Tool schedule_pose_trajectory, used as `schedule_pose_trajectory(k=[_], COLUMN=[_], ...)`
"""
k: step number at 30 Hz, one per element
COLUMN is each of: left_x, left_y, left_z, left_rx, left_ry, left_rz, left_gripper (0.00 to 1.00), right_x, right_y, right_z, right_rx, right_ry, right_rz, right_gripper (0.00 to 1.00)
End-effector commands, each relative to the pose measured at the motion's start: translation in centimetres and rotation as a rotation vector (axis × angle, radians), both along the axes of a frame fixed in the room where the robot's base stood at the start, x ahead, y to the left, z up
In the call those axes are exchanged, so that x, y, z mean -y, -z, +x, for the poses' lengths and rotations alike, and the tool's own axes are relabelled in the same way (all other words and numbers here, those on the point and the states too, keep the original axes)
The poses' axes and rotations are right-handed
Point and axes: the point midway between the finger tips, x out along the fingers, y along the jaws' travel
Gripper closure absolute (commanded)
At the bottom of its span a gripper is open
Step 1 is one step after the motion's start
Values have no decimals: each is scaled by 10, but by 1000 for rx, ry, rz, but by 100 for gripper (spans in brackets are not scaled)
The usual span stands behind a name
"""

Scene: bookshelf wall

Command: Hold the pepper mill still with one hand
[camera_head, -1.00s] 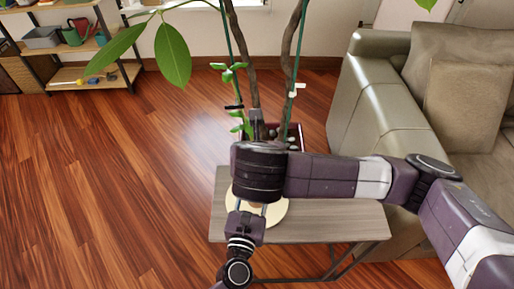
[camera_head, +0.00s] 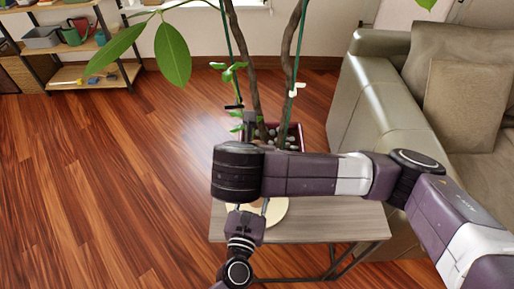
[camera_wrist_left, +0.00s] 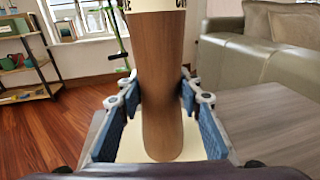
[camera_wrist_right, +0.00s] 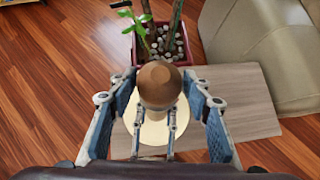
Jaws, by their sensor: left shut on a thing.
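The pepper mill (camera_wrist_left: 160,80) is brown wood with a pale lettered band near its top in the left wrist view. It stands upright on a round cream board (camera_head: 277,211). My left gripper (camera_wrist_left: 160,97) is shut on its body from both sides; in the head view it (camera_head: 251,207) is at the table's near left. In the right wrist view the mill's rounded knob (camera_wrist_right: 158,82) is seen from above. My right gripper (camera_wrist_right: 160,98) is open above it, with fingers spread on either side and gaps visible. In the head view my right wrist hides most of the mill.
The board lies on a small grey wood table (camera_head: 335,222). A potted plant (camera_head: 295,138) with tall stems stands just behind it. A green-grey sofa (camera_head: 385,110) is at the right. A shelf (camera_head: 100,75) stands far left, with open floor between.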

Motion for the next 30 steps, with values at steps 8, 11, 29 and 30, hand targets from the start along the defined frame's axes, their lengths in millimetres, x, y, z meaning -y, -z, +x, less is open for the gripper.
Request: schedule_pose_trajectory(k=[8,11,29,30], left_x=[-1,-1,-1,-1], left_y=[7,7,7,7], left_z=[-2,-2,-2,-2], left_rx=[-11,-11,-12,-12], left_ry=[1,1,2,2], left_rz=[5,5,5,5], left_gripper=[100,100,100,100], right_x=[0,0,-4,-5], right_y=[-2,-3,-27,-33], right_z=[2,2,-19,-24], right_rx=[8,10,16,16], right_ry=[2,1,-4,-4], right_rz=[4,4,4,4], right_gripper=[44,44,44,44])
